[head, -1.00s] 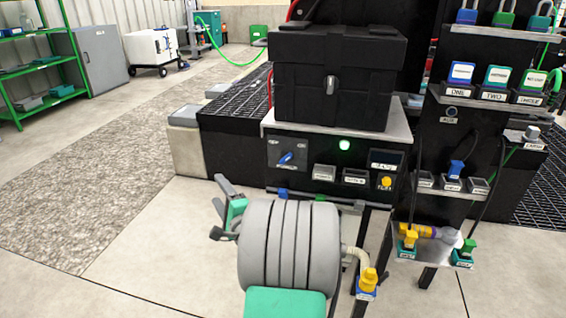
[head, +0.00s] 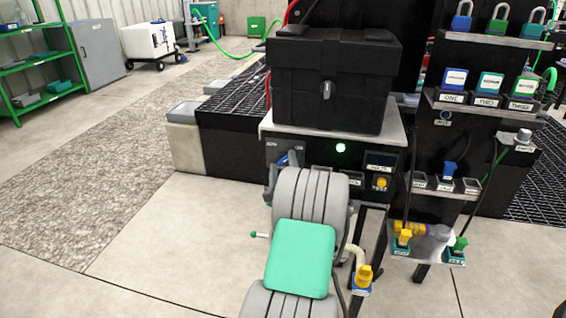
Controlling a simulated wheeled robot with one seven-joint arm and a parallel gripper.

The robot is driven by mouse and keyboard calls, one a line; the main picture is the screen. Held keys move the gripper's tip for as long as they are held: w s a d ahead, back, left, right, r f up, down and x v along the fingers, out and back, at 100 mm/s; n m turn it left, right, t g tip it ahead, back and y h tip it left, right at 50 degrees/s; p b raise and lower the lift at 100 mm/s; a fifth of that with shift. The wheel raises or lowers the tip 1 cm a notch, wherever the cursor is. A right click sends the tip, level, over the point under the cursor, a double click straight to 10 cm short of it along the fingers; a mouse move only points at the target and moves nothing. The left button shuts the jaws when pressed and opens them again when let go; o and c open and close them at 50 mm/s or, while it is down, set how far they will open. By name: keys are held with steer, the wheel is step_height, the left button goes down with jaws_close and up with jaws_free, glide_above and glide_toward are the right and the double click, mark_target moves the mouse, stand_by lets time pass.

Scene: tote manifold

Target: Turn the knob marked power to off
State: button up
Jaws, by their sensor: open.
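A blue knob (head: 283,160) sits at the panel's left end, now mostly covered by my gripper and arm. Its marking and setting are not readable. My gripper (head: 280,170) is in front of that knob; only parts of its grey fingers show past my arm. It looks open. I cannot tell whether the fingers are around the knob or touching it.
The black box (head: 332,80) rests on the panel's top. A yellow knob (head: 380,183) is at the panel's right. Right of it, a black stand (head: 440,150) bears padlocks, labelled blocks and plugs. A yellow-and-blue connector (head: 364,277) hangs low at right. Floor to the left is clear.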

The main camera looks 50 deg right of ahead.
steer(key=shift+c, duration=0.2)
steer(key=c, duration=1.3)
